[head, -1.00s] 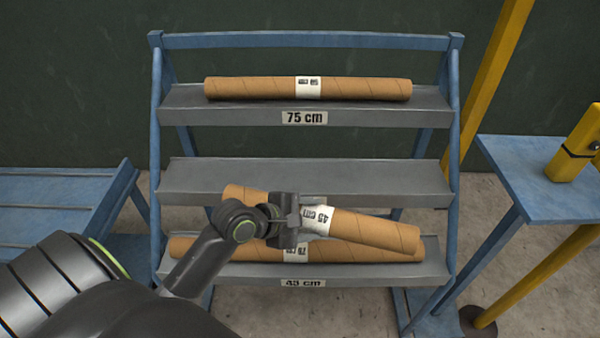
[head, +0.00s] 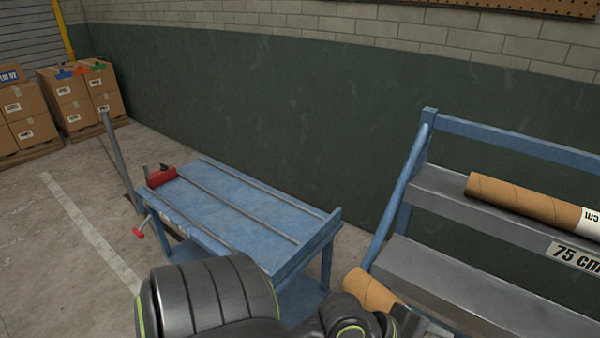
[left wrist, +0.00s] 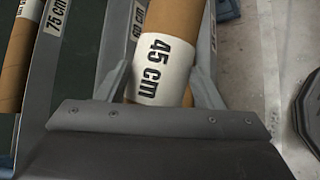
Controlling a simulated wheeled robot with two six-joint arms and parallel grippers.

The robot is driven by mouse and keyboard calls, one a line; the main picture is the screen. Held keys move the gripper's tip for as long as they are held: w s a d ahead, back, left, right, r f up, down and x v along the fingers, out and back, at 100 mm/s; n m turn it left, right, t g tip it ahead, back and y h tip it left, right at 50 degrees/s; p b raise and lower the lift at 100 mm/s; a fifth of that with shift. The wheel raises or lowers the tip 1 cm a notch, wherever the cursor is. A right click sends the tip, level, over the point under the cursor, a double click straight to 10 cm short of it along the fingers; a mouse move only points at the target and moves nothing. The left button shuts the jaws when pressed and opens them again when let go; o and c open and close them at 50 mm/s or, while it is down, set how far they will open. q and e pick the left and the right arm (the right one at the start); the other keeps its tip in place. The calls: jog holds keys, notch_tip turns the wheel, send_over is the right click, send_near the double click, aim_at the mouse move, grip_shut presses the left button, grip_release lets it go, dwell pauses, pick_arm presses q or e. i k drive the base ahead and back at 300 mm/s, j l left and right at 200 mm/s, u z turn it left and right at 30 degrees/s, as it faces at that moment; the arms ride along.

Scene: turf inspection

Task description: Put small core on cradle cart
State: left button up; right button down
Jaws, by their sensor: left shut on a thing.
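The small core, a brown cardboard tube, shows only its near end (head: 370,290) at the bottom of the head view. In the left wrist view the core (left wrist: 172,15) carries a white band reading 45 cm. My left gripper (left wrist: 162,85) is shut around it at that band. In the head view the gripper is mostly cut off by the bottom edge. The cradle cart (head: 235,212), a blue cart with raised rails along its top, stands left of the held core, apart from it. Its bed holds no core. My right gripper is not in view.
The rack (head: 450,190) stands at the right, with a longer core (head: 525,200) on its 75 cm shelf. A red object (head: 160,176) sits at the cart's far left corner, near an upright handle. Cardboard boxes (head: 75,100) stand far left. Open floor lies left of the cart.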

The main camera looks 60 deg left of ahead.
aim_at(230, 219)
jog(key=k+j+u, duration=0.1)
jog(key=j, duration=0.5)
jog(key=k+j+u, duration=0.1)
jog(key=j, duration=0.55)
jog(key=k+j+u, duration=0.1)
jog(key=k+j, duration=0.15)
jog(key=j, duration=0.4)
jog(key=k+j, duration=0.1)
jog(key=j, duration=0.55)
jog(key=k+j+u, duration=0.15)
jog(key=j, duration=0.5)
jog(key=i, duration=0.05)
